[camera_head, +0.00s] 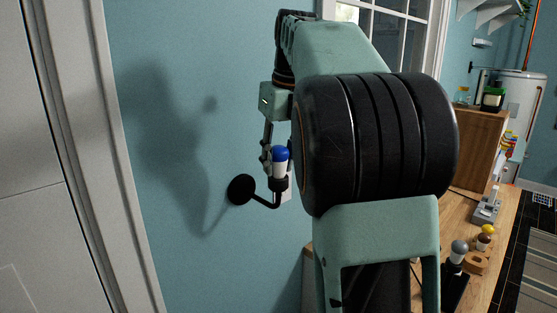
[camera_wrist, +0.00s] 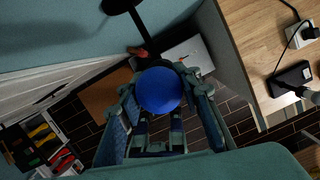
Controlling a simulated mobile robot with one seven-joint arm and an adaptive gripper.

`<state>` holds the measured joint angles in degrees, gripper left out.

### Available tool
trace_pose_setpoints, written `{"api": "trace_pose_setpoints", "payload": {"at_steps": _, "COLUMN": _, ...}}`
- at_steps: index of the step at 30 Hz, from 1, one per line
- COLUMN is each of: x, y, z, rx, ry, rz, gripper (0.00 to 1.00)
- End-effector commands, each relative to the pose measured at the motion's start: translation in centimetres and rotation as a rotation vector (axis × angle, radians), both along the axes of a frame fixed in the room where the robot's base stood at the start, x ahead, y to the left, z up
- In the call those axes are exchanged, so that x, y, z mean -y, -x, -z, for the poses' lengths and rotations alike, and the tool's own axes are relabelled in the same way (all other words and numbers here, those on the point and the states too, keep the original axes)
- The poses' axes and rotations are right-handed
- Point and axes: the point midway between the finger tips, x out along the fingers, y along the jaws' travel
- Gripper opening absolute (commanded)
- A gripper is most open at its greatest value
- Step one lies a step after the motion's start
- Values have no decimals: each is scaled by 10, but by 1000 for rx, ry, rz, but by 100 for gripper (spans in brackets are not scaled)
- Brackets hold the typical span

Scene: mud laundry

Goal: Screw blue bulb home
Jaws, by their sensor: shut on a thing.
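The blue bulb (camera_head: 280,156) has a blue dome and a white lower body. It stands upright at the black socket (camera_head: 279,184) on the end of a curved black wall lamp arm with a round wall plate (camera_head: 240,189). My gripper (camera_head: 268,155) comes down from above and is shut on the bulb. In the wrist view the blue dome (camera_wrist: 159,90) sits between my gripper's fingers (camera_wrist: 160,112), hiding the socket behind it. How far the bulb's base is seated in the socket cannot be told.
A wooden cabinet (camera_head: 478,143) is farther back. The blue wall is close behind the lamp, and a white door (camera_head: 45,160) is at left.

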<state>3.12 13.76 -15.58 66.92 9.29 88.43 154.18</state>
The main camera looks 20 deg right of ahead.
Motion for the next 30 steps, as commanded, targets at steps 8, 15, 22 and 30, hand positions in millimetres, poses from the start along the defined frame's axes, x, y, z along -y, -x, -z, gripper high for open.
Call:
{"api": "trace_pose_setpoints", "payload": {"at_steps": 8, "x": 0, "y": 0, "z": 0, "rx": 0, "ry": 1, "rz": 146, "gripper": 1}}
{"api": "trace_pose_setpoints", "payload": {"at_steps": 15, "x": 0, "y": 0, "z": 0, "rx": 0, "ry": 0, "rz": 146, "gripper": 38}}
{"api": "trace_pose_setpoints", "payload": {"at_steps": 22, "x": 0, "y": 0, "z": 0, "rx": 0, "ry": 0, "rz": 145, "gripper": 53}}
{"api": "trace_pose_setpoints", "payload": {"at_steps": 30, "x": 0, "y": 0, "z": 0, "rx": -1, "ry": 1, "rz": 144, "gripper": 38}}
